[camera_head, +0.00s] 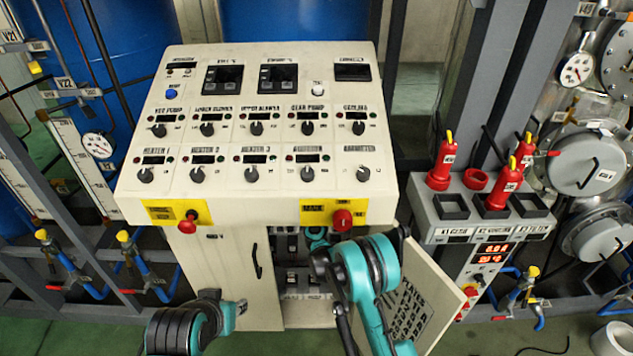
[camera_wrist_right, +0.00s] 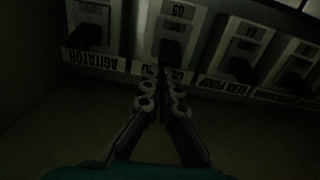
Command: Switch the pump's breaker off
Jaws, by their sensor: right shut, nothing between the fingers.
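The breakers sit in the open cabinet (camera_head: 302,285) under the console, seen mostly in shadow. In the right wrist view they form a row with upside-down labels. One label reads AGITATOR (camera_wrist_right: 90,60); another, to the right of centre, seems to end in PUMP (camera_wrist_right: 226,89), with its breaker (camera_wrist_right: 243,50) above it. My right gripper (camera_wrist_right: 162,76) is shut and empty, its tips at the label strip of the middle breaker (camera_wrist_right: 172,45), left of that pump breaker. The tips partly cover that label. Contact cannot be told. In the head view the right fingers are hidden in the cabinet.
The cabinet door (camera_head: 415,305) stands open on the right, close beside my right arm. The console (camera_head: 255,130) overhangs the opening, with a red knob (camera_head: 342,220) on its front edge. A closed cabinet panel (camera_head: 225,270) is on the left. My left arm is low in front of it.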

